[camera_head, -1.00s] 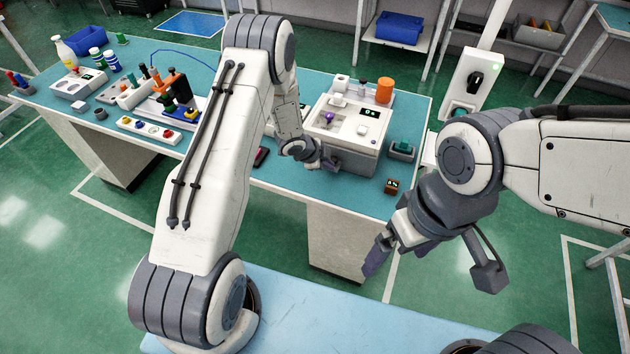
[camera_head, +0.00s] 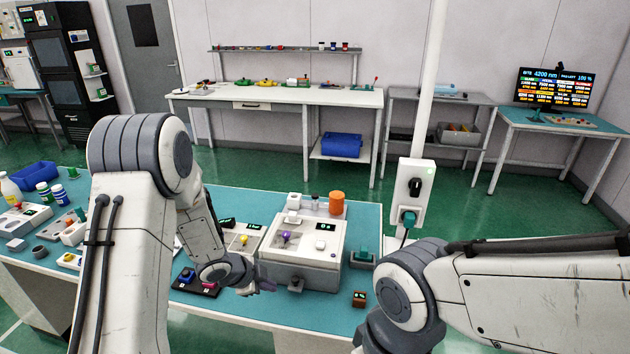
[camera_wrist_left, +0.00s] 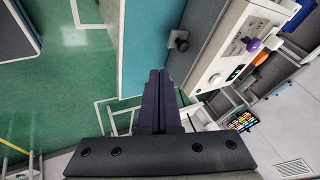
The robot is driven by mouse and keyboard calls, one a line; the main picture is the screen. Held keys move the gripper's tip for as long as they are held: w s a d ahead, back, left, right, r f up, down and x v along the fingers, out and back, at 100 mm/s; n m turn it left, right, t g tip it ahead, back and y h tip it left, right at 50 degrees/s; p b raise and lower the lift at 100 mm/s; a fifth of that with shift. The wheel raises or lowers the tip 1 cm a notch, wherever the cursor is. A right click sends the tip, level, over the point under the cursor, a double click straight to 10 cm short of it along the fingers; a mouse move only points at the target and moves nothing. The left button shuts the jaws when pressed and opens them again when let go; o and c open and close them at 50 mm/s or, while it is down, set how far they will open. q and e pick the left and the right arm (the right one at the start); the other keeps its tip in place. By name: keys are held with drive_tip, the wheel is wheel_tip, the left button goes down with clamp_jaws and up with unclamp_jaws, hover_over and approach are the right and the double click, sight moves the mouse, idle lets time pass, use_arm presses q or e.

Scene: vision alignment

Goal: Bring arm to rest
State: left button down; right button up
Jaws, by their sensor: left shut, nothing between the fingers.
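My left arm comes in from the left in the head view. Its gripper (camera_head: 264,287) is over the front part of the teal-topped bench, at the front left of a white instrument box (camera_head: 305,272). In the left wrist view the two dark fingers (camera_wrist_left: 158,100) lie together, shut and empty. The box with its purple knob (camera_wrist_left: 253,44) is right of the fingers there, and a small grey block (camera_wrist_left: 178,41) on its front side is beyond the tips, apart from them. My right arm's forearm and wrist show at the right; its gripper is out of frame.
An orange cylinder (camera_head: 337,203) stands behind the box. A small brown block (camera_head: 359,298) and a grey-teal holder (camera_head: 362,258) are to its right. A post with a socket box (camera_head: 410,195) rises behind the bench. A white workbench (camera_head: 280,95) stands at the wall.

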use_arm(q)
drive_tip(key=s+d+r+n+y, duration=0.35)
drive_tip(key=s+d+r, duration=0.2)
drive_tip(key=r, duration=0.35)
drive_tip(key=s+d+r+n+g, duration=0.1)
drive_tip(key=s+d+r+g, duration=0.1)
drive_tip(key=s, duration=0.6)
drive_tip(key=s+d+r+n+g+b, duration=0.1)
drive_tip(key=s+d+r+n, duration=0.1)
drive_tip(key=s, duration=0.6)
drive_tip(key=s+d+r+n+g, duration=0.2)
drive_tip(key=s, duration=0.6)
drive_tip(key=shift+s+d+g+b, duration=0.2)
drive_tip(key=shift+s+g+b, duration=0.1)
drive_tip(key=shift+b, duration=0.1)
drive_tip(key=shift+r+h, duration=0.1)
drive_tip(key=shift+h, duration=0.15)
